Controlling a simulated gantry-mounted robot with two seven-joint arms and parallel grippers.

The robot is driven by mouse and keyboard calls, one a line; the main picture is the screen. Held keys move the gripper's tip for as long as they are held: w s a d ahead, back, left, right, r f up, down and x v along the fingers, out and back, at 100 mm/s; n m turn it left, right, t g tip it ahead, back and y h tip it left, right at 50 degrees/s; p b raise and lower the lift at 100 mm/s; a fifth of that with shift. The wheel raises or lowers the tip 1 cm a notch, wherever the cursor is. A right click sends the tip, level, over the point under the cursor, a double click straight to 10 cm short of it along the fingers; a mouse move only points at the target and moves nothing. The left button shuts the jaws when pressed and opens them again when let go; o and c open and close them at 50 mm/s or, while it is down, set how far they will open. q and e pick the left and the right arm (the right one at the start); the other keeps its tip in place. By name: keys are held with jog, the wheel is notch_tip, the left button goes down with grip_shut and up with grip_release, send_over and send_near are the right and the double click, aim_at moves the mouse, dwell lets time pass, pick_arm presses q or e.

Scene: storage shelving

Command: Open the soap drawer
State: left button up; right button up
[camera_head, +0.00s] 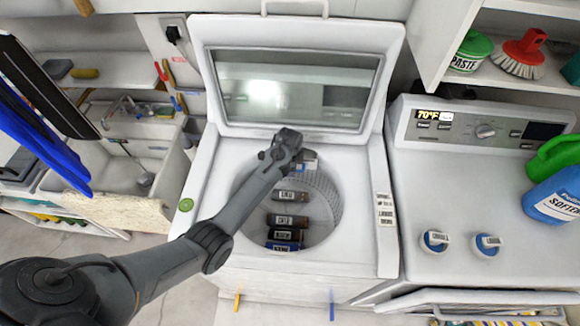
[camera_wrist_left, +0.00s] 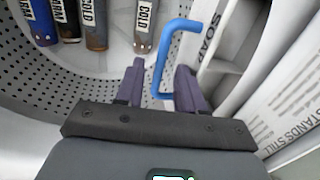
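A blue bent handle (camera_wrist_left: 166,52) shows in the left wrist view, next to a white panel marked SOAP (camera_wrist_left: 208,38) at the tub's edge. My left gripper (camera_wrist_left: 160,72) is open, with its two dark fingers apart. The lower part of the handle is between the fingers, and no grip on it shows. In the head view my left gripper (camera_head: 285,147) hangs over the back of the open washer's tub and hides most of the soap drawer area. I cannot tell how far the drawer is out. My right gripper is not in view.
The washer lid (camera_head: 296,90) stands open behind the gripper. Several labelled bottles (camera_head: 287,221) stick out in the perforated tub (camera_head: 328,196). A dryer (camera_head: 470,200) stands at the right and a sink (camera_head: 135,140) at the left.

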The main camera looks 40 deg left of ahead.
pick_arm(q)
jog(key=shift+f, duration=0.35)
grip_shut()
jog(key=shift+w, duration=0.1)
